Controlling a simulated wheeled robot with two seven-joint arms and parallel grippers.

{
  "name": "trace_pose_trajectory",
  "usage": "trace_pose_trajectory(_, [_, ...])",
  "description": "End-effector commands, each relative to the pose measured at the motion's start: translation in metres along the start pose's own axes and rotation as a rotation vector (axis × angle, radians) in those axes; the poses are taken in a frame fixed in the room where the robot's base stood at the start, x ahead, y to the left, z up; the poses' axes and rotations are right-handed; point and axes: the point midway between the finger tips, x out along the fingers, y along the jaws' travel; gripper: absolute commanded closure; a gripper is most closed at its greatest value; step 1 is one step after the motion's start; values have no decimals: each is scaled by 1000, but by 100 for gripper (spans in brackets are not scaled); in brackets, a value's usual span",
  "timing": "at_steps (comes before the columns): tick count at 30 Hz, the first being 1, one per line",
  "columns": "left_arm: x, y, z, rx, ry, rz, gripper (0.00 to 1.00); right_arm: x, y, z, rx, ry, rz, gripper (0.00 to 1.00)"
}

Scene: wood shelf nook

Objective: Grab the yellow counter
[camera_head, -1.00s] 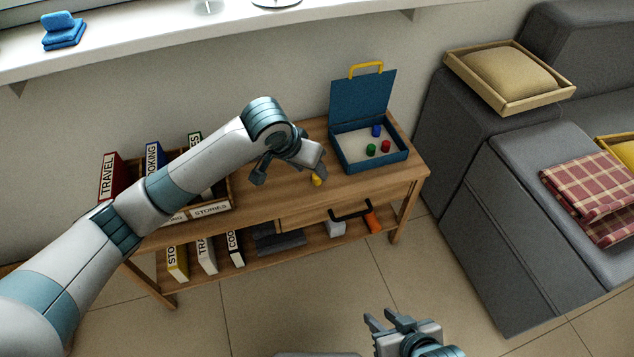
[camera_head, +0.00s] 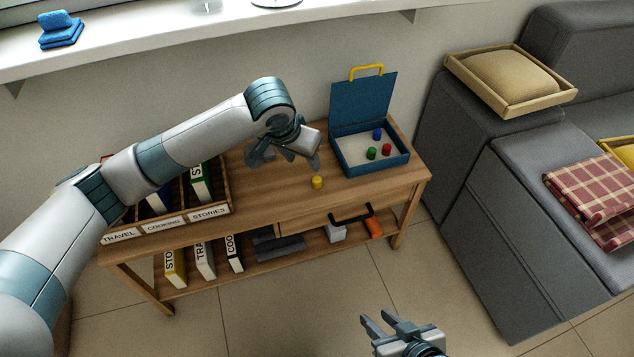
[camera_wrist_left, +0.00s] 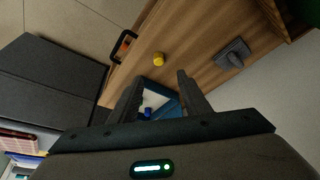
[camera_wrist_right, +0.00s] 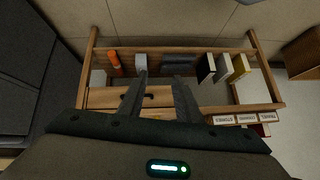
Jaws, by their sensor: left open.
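The yellow counter (camera_head: 317,182) stands upright on the wooden table top, between the book box and the blue case, near the drawer side. My left gripper (camera_head: 287,163) is open and empty over the table, just behind the counter and up from it in the head view. In the left wrist view the counter (camera_wrist_left: 159,58) shows just beyond the gap between the open fingertips (camera_wrist_left: 159,78), apart from them. My right gripper (camera_head: 376,318) is open and empty, well in front of the table; its spread fingers also show in the right wrist view (camera_wrist_right: 160,77).
An open blue case (camera_head: 362,158) holds blue, green and red counters, right of the yellow one. A book box (camera_head: 216,206) stands at the table's left. A grey object (camera_wrist_left: 233,53) lies on the table. The drawer has a black handle (camera_head: 351,213). A grey sofa (camera_head: 480,200) stands right.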

Motion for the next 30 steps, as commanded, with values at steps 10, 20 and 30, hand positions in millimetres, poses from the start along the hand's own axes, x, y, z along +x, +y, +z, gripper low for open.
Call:
trace_pose_trajectory(10, [63,0,1,-1,-2,-1,57,6,-12,-32,-19,190,-25,69])
trace_pose_trajectory(20, [102,0,0,0,-1,-1,57,0,-23,-67,-40,372,-40,69])
trace_pose_trajectory(30, [104,0,0,1,0,0,57,-1,-24,-70,-42,388,-41,69])
